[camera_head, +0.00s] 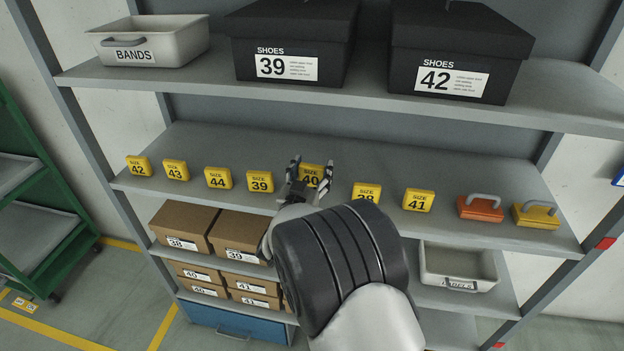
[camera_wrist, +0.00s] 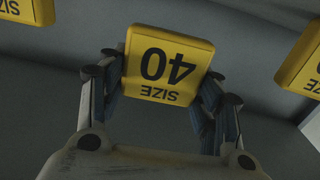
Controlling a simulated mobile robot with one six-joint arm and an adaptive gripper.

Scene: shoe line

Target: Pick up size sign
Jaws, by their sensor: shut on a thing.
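A yellow size sign marked 40 (camera_head: 312,174) is at the middle shelf, in the row of signs. My gripper (camera_head: 311,172) is around it and shut on its two sides. In the wrist view the size 40 sign (camera_wrist: 167,65) appears upside down between the fingers of my gripper (camera_wrist: 162,85). I cannot tell whether the sign still touches the shelf. Other yellow size signs stand in the row: 42 (camera_head: 138,166), 43 (camera_head: 175,169), 44 (camera_head: 218,178), 39 (camera_head: 260,181), 38 (camera_head: 366,191), partly hidden by my arm, and 41 (camera_head: 418,201).
Orange (camera_head: 480,209) and yellow (camera_head: 536,215) handled blocks sit right on the middle shelf (camera_head: 200,139). Above are black shoe boxes 39 (camera_head: 290,45) and 42 (camera_head: 452,50) and a BANDS bin (camera_head: 150,42). Brown boxes (camera_head: 184,226) and a grey bin (camera_head: 458,265) are below.

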